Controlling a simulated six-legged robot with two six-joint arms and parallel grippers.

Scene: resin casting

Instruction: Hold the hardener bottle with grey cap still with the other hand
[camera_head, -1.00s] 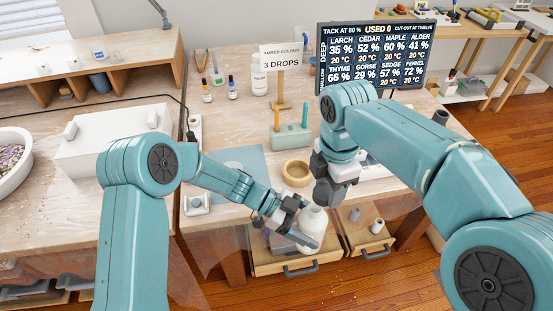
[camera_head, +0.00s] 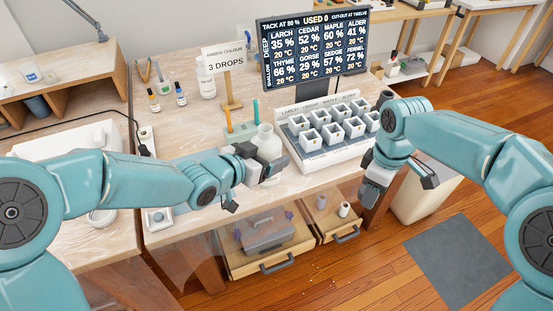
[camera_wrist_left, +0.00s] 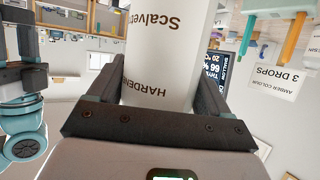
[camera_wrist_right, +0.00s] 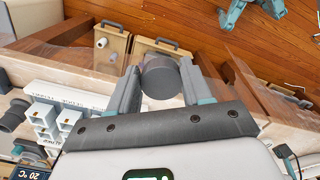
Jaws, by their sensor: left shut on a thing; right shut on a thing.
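The white hardener bottle (camera_head: 268,145) is upright above the front edge of the workbench, and its bare neck shows no cap. My left gripper (camera_head: 266,172) is shut around the bottle's body. In the left wrist view the bottle (camera_wrist_left: 165,45) fills the space between the fingers, with part of its "HARDENER" label showing upside down. My right gripper (camera_head: 371,192) is to the right of the bottle and apart from it, beyond the bench's front edge. In the right wrist view it is shut on a grey cylindrical cap (camera_wrist_right: 160,77).
A white rack of several square cups (camera_head: 330,125) stands right of the bottle. A display screen (camera_head: 313,48) and a "3 DROPS" sign (camera_head: 225,59) are behind. Open drawers (camera_head: 276,265) jut out below the bench. A pale bin (camera_head: 420,198) stands at right.

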